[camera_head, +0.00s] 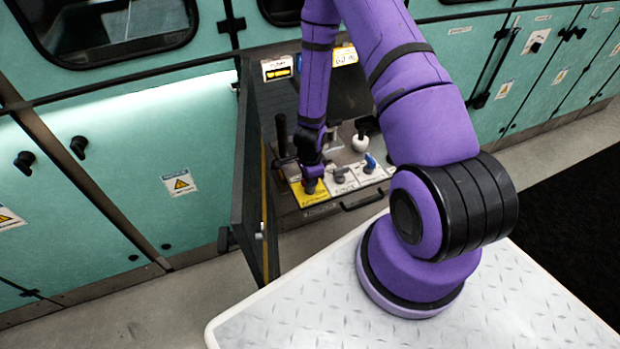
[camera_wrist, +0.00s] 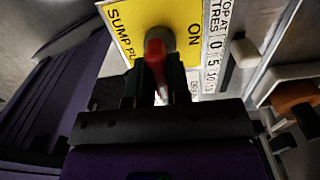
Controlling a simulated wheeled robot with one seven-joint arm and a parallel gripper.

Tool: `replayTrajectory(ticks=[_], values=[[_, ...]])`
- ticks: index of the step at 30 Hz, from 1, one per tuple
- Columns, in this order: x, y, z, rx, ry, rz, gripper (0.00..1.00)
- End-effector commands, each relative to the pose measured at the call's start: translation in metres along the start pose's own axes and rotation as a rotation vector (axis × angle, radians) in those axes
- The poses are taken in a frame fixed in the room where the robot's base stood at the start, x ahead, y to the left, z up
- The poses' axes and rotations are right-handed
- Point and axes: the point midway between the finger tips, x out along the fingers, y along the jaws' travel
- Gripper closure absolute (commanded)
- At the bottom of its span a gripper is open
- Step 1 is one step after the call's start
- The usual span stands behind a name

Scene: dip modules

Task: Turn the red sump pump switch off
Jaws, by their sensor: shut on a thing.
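The red sump pump switch (camera_wrist: 155,52) stands in front of a yellow plate (camera_wrist: 182,18) in the wrist view. The plate reads "SUMP PU..." on the left and "ON" on the right. My gripper (camera_wrist: 154,80) has its two black fingers on either side of the red switch and is shut on it. The switch's lower part is partly hidden between the fingers. In the head view my gripper (camera_head: 312,176) reaches down onto the yellow plate (camera_head: 309,196), and the red switch is hidden there.
A black lever (camera_head: 282,136) stands left of my gripper. A white knob (camera_head: 360,143) and a blue switch (camera_head: 370,161) stand to its right. An open dark door (camera_head: 250,180) borders the recess on the left. An orange part (camera_wrist: 295,95) shows at right in the wrist view.

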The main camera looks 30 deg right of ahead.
Motion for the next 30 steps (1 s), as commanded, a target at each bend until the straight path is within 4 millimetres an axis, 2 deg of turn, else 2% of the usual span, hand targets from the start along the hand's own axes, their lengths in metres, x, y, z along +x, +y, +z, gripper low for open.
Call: replayTrajectory(ticks=[3,4,6,7,15,19,30], values=[[0.0,0.0,0.0,0.002,0.0,-0.001,1.0],[0.0,0.0,0.0,0.002,0.0,-0.001,0.76],[0.0,0.0,0.0,0.002,0.0,-0.001,0.6],[0.0,0.0,0.0,0.001,0.0,-0.001,0.57],[-0.001,0.0,0.0,0.0,0.0,0.0,0.57],[-0.007,-0.001,0.0,-0.001,0.001,-0.002,0.57],[-0.057,-0.001,0.0,-0.001,0.001,-0.004,0.57]])
